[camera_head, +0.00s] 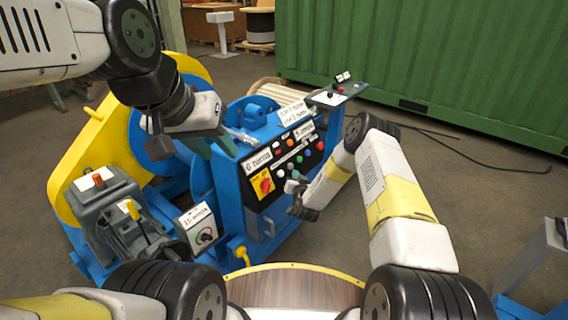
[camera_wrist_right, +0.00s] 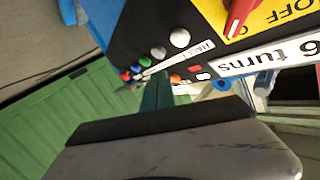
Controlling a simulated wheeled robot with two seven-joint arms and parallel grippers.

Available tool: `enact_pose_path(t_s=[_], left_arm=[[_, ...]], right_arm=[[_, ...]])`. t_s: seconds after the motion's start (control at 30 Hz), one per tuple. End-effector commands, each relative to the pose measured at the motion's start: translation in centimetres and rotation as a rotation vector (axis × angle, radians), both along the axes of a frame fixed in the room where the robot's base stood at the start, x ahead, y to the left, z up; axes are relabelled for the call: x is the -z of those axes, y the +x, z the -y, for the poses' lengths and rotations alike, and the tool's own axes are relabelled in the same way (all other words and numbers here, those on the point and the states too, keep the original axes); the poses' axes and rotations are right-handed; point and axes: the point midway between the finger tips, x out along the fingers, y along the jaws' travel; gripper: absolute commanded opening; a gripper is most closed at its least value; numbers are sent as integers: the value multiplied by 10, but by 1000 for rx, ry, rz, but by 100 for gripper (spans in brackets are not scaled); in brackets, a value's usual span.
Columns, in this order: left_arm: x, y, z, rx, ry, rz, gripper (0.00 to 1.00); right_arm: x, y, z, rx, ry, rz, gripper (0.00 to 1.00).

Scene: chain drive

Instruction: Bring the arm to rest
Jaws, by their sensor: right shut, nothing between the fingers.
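My right arm comes in from the right in the head view and is bent. Its gripper (camera_head: 298,192) is in front of the black control panel (camera_head: 252,163) of the blue machine. In the right wrist view the narrow fingers of the right gripper (camera_wrist_right: 157,92) are together and empty, pointing toward the row of buttons; I cannot tell whether they touch the panel. My left arm reaches in from the upper left. Its gripper (camera_head: 185,140) hangs over the machine, left of the panel, with its fingertips partly hidden against the blue parts.
The panel carries coloured buttons and a red rotary switch (camera_head: 264,185) on yellow. A grey box with a dial (camera_head: 203,232) and a yellow guard (camera_head: 85,165) are on the left. A green container (camera_head: 430,60) stands behind. The floor right of my right arm is mostly clear.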

Motion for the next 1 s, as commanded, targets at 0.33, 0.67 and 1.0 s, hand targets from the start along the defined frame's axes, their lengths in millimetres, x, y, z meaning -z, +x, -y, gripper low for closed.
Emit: enact_pose_path(t_s=[0.33, 0.67, 1.0], left_arm=[[0, 0, 0, 0, 0, 0, 36], [0, 0, 0, 0, 0, 0, 36], [0, 0, 0, 0, 0, 0, 36]], right_arm=[[-2, -2, 3, 0, 0, 0, 0], [-85, 20, 6, -73, -49, -55, 0], [-238, -9, 30, -168, -159, -220, 0]])
